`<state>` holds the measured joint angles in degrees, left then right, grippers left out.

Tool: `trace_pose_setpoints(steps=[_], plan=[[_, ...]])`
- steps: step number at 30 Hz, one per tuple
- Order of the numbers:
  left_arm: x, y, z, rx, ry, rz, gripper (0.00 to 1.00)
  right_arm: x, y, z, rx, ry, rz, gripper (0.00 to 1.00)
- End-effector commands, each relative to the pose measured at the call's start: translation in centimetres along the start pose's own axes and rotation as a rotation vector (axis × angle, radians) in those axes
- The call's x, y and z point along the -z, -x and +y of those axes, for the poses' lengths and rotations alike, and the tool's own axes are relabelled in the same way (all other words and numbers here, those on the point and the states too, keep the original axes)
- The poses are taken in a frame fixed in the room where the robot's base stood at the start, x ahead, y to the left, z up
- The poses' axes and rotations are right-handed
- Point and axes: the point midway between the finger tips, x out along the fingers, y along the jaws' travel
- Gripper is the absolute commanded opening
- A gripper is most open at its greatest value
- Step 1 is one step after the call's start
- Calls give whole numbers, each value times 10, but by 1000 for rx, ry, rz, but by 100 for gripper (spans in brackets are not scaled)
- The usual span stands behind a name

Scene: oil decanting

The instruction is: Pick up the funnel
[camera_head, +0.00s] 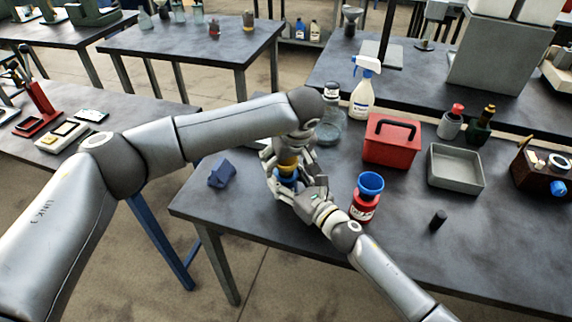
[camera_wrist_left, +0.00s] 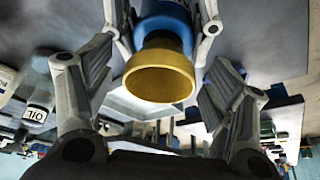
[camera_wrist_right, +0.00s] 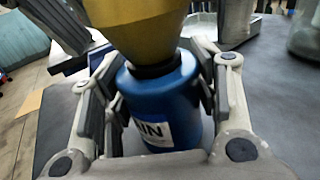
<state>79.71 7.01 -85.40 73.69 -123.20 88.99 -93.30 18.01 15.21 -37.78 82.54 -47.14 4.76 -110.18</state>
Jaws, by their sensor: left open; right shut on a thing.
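A yellow funnel (camera_head: 289,160) sits upright in the neck of a blue bottle (camera_head: 286,174) near the left end of the workbench. My right gripper (camera_head: 292,188) is shut on the blue bottle; its fingers press on both sides in the right wrist view (camera_wrist_right: 160,105). My left gripper (camera_head: 282,155) is open at the funnel. In the left wrist view the funnel's wide mouth (camera_wrist_left: 160,82) lies between its spread fingers (camera_wrist_left: 155,95), with gaps on both sides. A blue funnel (camera_head: 370,182) stands in a red labelled container (camera_head: 363,207) to the right.
A glass jar (camera_head: 328,127) and white spray bottle (camera_head: 364,98) stand behind the grippers. A red toolbox (camera_head: 388,150) and grey tray (camera_head: 455,172) are to the right. A blue cloth (camera_head: 222,173) lies at left, a small black cylinder (camera_head: 438,219) at right. The front right bench is mostly clear.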

Motion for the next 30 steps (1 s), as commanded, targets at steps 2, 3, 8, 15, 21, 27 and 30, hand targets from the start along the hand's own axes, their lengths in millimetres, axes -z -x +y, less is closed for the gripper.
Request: trace_pose_setpoints(steps=[2,3,8,15,21,27,30], plan=[[0,0,0,-1,-1,0,77,0,0,0,0,0,1,22],[0,0,0,-1,-1,0,77,0,0,0,0,0,1,22],[0,0,0,0,0,0,66,0,0,0,0,0,1,22],[0,0,0,0,0,0,35,0,0,0,0,-1,1,22],[0,0,0,0,0,0,33,0,0,0,0,-1,1,22],[6,11,0,-2,1,3,33,0,0,0,0,-1,1,22],[13,28,0,-3,1,4,33,0,0,0,1,-1,1,22]])
